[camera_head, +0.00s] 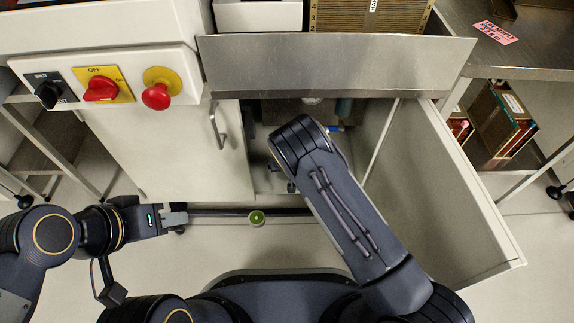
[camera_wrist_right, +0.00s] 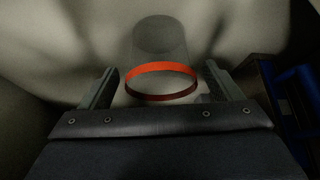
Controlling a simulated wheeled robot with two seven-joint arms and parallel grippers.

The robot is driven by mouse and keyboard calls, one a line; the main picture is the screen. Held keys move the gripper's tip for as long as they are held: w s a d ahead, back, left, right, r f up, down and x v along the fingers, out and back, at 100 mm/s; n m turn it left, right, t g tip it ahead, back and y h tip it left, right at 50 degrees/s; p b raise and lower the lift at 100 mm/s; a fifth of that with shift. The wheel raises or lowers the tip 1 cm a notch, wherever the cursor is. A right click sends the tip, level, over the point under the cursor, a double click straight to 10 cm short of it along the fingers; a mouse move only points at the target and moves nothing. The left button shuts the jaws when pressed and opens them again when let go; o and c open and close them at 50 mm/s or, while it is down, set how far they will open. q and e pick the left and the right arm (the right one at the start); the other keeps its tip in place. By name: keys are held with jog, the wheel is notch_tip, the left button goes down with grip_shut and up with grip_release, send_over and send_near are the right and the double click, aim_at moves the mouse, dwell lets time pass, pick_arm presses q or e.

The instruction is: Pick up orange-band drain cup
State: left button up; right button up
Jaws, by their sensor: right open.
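The orange-band drain cup (camera_wrist_right: 162,80) shows in the right wrist view as a pale, see-through cup with a bright orange ring. It stands between the two fingers of my right gripper (camera_wrist_right: 160,88), which is open with a finger on either side; I cannot tell whether either touches it. In the head view my right forearm reaches into the open cabinet and hides that gripper; I cannot make out the cup there. My left gripper (camera_head: 177,217) is outside, low in front of the closed left door, with no object visible in it; its finger gap is unclear.
The right cabinet door (camera_head: 455,180) stands open beside my right arm. The left door (camera_head: 190,150) is shut. A blue object (camera_wrist_right: 297,95) is at the right in the wrist view. A switch panel (camera_head: 110,85) is upper left.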

jog(key=shift+w+f, duration=0.15)
jog(key=shift+f, duration=0.05)
jog(key=c, duration=1.1)
jog(key=shift+o, duration=0.2)
jog(key=shift+r, duration=0.15)
